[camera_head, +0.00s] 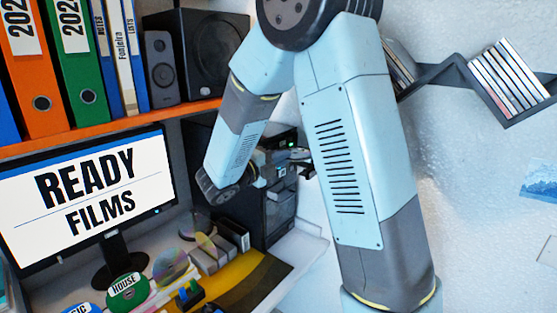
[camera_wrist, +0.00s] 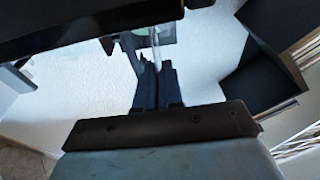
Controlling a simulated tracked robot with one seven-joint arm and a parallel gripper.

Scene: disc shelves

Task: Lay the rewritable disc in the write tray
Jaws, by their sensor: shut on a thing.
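My gripper (camera_head: 302,160) is at the front of a black computer tower (camera_head: 281,212) under the orange shelf in the head view. In the wrist view my gripper (camera_wrist: 152,68) has its dark fingers close together on a thin, pale, see-through edge, which looks like the disc (camera_wrist: 156,42) seen edge-on. Its label cannot be read. A green light shows on the tower near my gripper. The write tray cannot be made out clearly; my arm covers part of the tower front. A dark body crosses the top of the wrist view, close above the fingers.
A monitor (camera_head: 88,195) reading "READY FILMS" stands left. Loose discs (camera_head: 171,266), cases and a green "HOUSE" holder (camera_head: 127,291) crowd the desk. Binders (camera_head: 84,60) and speakers (camera_head: 208,55) fill the orange shelf (camera_head: 110,126). A wall rack (camera_head: 520,122) holds cases at right.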

